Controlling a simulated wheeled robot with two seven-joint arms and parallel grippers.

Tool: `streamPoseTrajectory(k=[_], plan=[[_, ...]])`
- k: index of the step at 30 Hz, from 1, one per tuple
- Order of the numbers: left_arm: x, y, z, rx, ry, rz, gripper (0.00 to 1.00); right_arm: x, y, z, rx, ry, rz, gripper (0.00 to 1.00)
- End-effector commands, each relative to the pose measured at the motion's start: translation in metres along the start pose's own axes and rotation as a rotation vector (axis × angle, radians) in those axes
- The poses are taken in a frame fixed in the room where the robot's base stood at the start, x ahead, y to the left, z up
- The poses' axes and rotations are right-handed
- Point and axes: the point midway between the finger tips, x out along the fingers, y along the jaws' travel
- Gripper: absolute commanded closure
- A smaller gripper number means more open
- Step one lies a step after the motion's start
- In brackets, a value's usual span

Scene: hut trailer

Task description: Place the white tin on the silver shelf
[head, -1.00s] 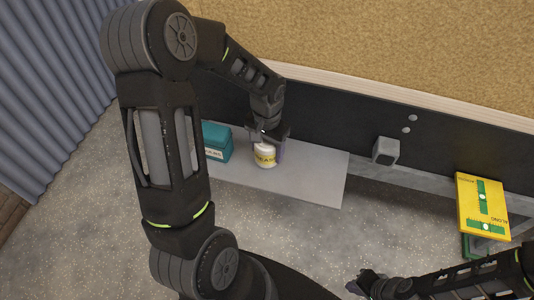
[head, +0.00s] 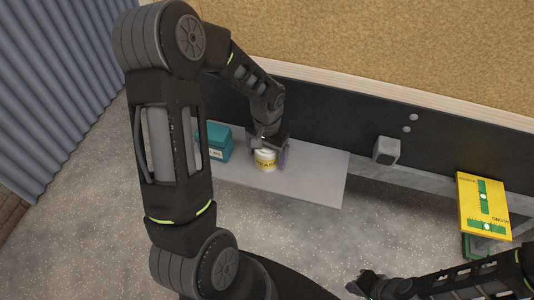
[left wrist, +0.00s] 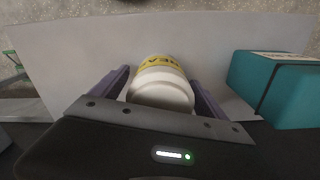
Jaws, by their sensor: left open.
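The white tin (head: 265,161), with a yellow label band, stands upright on the silver shelf (head: 305,184). In the left wrist view the tin (left wrist: 163,86) is between the two purple-grey fingers of my left gripper (left wrist: 160,92), with its white lid towards the camera. The left gripper (head: 268,156) is open around the tin, one finger on each side; a small gap shows beside it. The shelf (left wrist: 60,58) spreads under the tin in the wrist view. My right gripper (head: 362,284) is low at the bottom right, away from the shelf; its jaws are too small and dark to read.
A teal box (head: 217,141) stands on the shelf left of the tin; in the wrist view the box (left wrist: 280,85) is close on the right. The shelf's right part is clear.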

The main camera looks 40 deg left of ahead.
Motion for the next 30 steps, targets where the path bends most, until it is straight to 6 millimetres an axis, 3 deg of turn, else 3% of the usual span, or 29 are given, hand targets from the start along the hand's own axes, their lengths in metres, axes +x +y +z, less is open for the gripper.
streamPoseTrajectory(k=[8,24,30], plan=[[-0.008,0.000,-0.001,-0.001,0.002,-0.001,0.15,-0.004,-0.001,0.000,0.000,0.000,0.000,1.00],[-0.107,0.000,-0.001,-0.001,0.004,-0.001,0.15,-0.012,-0.005,0.000,0.001,0.000,0.000,1.00],[-0.123,0.000,0.000,0.000,0.001,0.000,0.15,-0.013,-0.005,0.000,0.001,0.000,0.000,1.00]])
